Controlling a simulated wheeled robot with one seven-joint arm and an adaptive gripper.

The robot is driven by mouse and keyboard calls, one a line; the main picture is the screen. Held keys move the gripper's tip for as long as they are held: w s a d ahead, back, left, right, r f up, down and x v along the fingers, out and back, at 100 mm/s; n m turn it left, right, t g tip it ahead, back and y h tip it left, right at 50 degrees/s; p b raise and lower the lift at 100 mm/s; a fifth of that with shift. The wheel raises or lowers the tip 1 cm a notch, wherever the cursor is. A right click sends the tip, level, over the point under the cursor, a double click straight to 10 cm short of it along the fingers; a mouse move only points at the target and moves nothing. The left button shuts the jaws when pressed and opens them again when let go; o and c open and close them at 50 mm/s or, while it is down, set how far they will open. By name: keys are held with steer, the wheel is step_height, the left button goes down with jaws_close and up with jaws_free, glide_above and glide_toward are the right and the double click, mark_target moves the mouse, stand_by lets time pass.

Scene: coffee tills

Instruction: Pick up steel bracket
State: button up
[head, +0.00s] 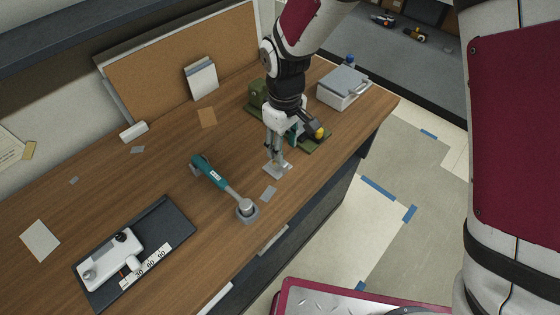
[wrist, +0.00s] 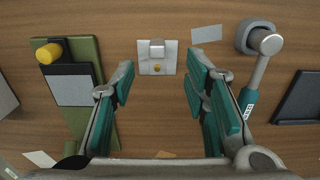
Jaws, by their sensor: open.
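A green device with a yellow knob (wrist: 50,53) stands beside my gripper. A teal-handled tool (head: 212,172) has its head in a grey base. A dark tray (head: 177,218) holds a white device. A grey metal box (head: 343,88) stands near the far end. Bare bench lies between.

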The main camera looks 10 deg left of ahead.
mark_target(284, 164)
steer(key=shift+w+d+f+p, duration=0.1)
steer(key=shift+f+p, duration=0.3)
steer(key=shift+f, duration=1.8)
steer(key=shift+w+f+p, duration=0.1)
steer(key=shift+f+p, duration=0.25)
steer(key=shift+f, duration=1.85)
jaws_close()
